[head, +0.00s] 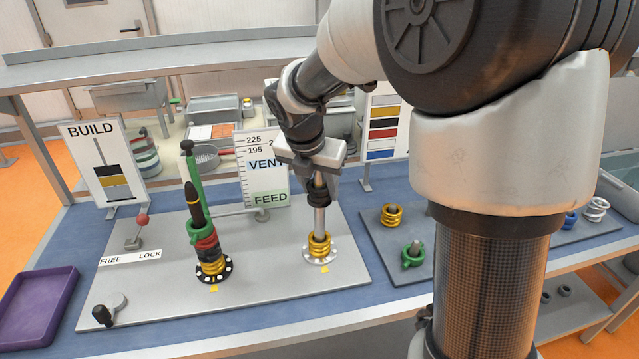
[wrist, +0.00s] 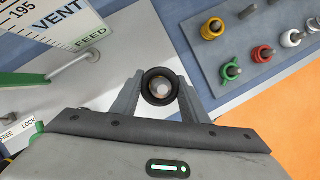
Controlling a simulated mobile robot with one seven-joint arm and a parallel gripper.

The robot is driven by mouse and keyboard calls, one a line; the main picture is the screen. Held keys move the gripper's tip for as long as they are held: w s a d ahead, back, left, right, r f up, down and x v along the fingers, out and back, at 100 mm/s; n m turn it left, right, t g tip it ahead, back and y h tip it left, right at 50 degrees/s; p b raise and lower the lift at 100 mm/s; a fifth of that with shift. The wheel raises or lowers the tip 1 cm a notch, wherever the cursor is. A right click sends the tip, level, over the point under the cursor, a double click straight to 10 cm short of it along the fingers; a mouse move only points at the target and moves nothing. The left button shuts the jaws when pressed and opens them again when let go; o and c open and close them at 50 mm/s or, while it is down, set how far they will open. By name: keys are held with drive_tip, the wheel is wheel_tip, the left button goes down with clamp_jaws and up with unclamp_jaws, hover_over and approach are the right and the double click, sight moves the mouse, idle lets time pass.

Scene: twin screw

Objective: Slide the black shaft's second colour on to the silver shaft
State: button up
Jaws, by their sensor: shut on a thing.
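My gripper (head: 319,186) is shut on a black ring (wrist: 149,81) and points down over the silver shaft (head: 319,222). The black ring also shows in the head view (head: 319,197). It appears to be around the upper part of the shaft, whose round top shows inside the ring in the wrist view. A gold ring (head: 319,245) sits at the foot of the silver shaft, with bare shaft between it and the black ring. The black shaft (head: 193,205) stands to the left, carrying green, red, black and gold rings from top to bottom.
The BUILD sign (head: 96,165) stands at the back left and the VENT/FEED scale (head: 262,170) behind the shafts. A green upright (head: 193,172) stands behind the black shaft. A grey board (head: 385,237) with loose rings lies right. A purple tray (head: 38,308) is at left.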

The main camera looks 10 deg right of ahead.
sight(320, 225)
drive_tip(key=shift+f+b, duration=3.2)
drive_tip(key=shift+f, duration=2.35)
drive_tip(key=o, duration=1.3)
drive_tip(key=shift+o, duration=0.2)
drive_tip(key=p+v, duration=0.3)
drive_tip(key=v, duration=1.4)
drive_tip(key=shift+r, duration=0.25)
drive_tip(key=shift+s, duration=0.15)
